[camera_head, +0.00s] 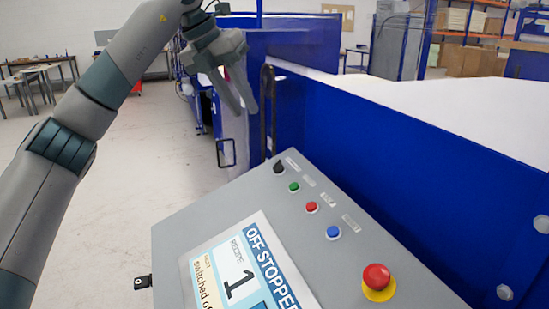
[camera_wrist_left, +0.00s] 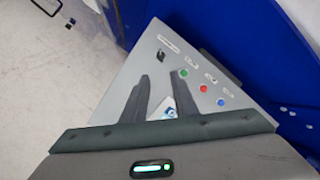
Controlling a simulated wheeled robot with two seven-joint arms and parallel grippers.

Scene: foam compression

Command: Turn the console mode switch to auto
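The grey console (camera_head: 240,215) stands in front of me with a screen (camera_head: 245,270) reading "OFF STOPPED". The mode switch (camera_head: 279,167) is a small black knob at the upper left of its button row. It also shows in the left wrist view (camera_wrist_left: 161,55), just beyond the fingertips. Its exact angle is too small to tell. My left gripper (camera_head: 246,112) is above and behind the switch, apart from it, with its fingers pointing down. In the left wrist view its two fingers (camera_wrist_left: 154,77) are apart with nothing between them. My right gripper is not in view.
Beside the switch are a green button (camera_head: 294,187), a red button (camera_head: 311,207), a blue button (camera_head: 333,232) and a red emergency stop (camera_head: 376,277) on a yellow base. A blue machine wall (camera_head: 390,140) runs behind the console. Open floor (camera_head: 130,190) lies left.

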